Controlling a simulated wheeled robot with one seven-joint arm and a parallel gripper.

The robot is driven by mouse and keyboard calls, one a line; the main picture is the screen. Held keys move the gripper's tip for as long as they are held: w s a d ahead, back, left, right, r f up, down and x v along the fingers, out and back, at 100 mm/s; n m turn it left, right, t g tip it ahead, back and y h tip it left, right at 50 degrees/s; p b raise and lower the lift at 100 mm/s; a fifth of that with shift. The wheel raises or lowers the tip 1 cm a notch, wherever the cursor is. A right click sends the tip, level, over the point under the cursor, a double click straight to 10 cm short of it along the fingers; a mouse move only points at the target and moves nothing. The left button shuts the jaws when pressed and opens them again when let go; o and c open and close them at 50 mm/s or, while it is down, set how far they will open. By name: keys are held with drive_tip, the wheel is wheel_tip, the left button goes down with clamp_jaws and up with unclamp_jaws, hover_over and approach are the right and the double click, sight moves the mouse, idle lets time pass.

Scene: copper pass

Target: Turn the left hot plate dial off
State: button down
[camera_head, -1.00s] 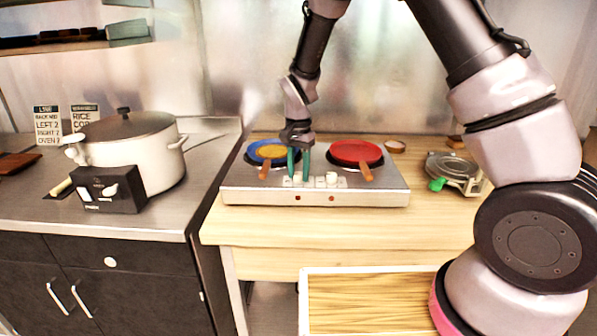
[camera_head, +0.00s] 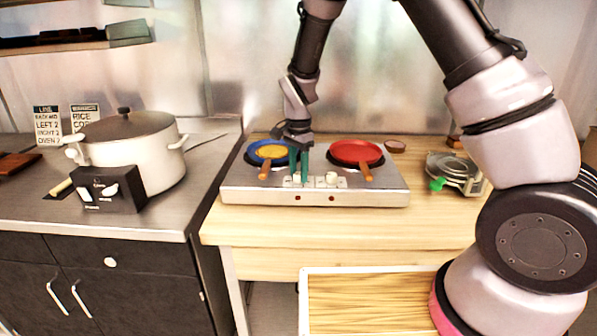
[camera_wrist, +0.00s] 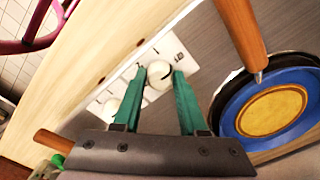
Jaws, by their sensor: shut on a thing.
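The hot plate (camera_head: 250,190) is a silver unit with two burners on the wooden table. Its left dial (camera_wrist: 160,75) is a white knob on a white plate, between the green fingertips of my gripper (camera_wrist: 159,72) in the wrist view. In the head view, my gripper (camera_head: 298,174) reaches down from above to the hot plate's front, its fingers close together at the left dial. It is shut on that dial. The right dial (camera_head: 332,179) stands free beside it and also shows in the wrist view (camera_wrist: 112,106). The left dial's pointer angle is hard to tell.
A blue pan (camera_head: 256,150) with yellow contents and a red pan (camera_head: 355,152) sit on the burners, handles toward the front, close to my fingers. A waffle-iron-like device (camera_head: 455,170) stands right. A white pot cooker (camera_head: 135,160) is on the left counter.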

sight(298, 173)
drive_tip(key=shift+c, duration=2.3)
unclamp_jaws()
wheel_tip(298, 173, up, 11)
drive_tip(key=shift+f, duration=0.1)
